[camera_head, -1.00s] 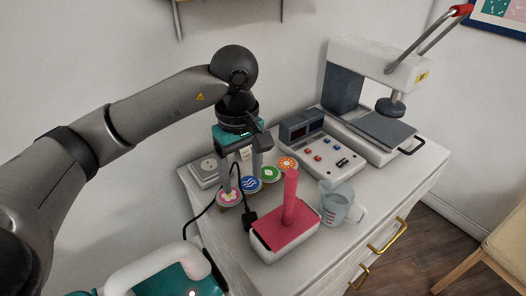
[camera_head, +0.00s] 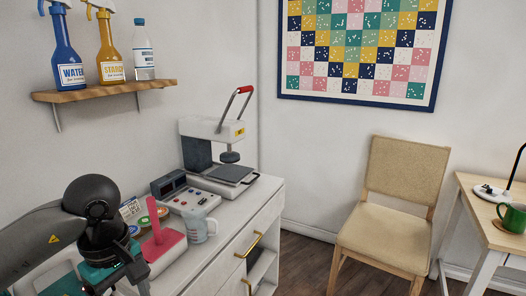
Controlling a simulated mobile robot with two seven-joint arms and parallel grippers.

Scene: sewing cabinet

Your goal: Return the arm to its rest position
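My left arm comes in from the left, and its wrist (camera_head: 100,215) is over the near left end of the white cabinet (camera_head: 245,225). The gripper below it is partly cut off by the bottom edge, and whether its fingers are open or shut is unclear. A pink-topped block with an upright pink handle (camera_head: 155,222) stands on the cabinet just right of the gripper. My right gripper is not in view.
A glass measuring cup (camera_head: 197,226), a control box with buttons (camera_head: 187,193) and a white heat press (camera_head: 213,155) stand on the cabinet. A shelf (camera_head: 105,91) with bottles is above. A chair (camera_head: 390,215) and a table (camera_head: 500,205) are at the right.

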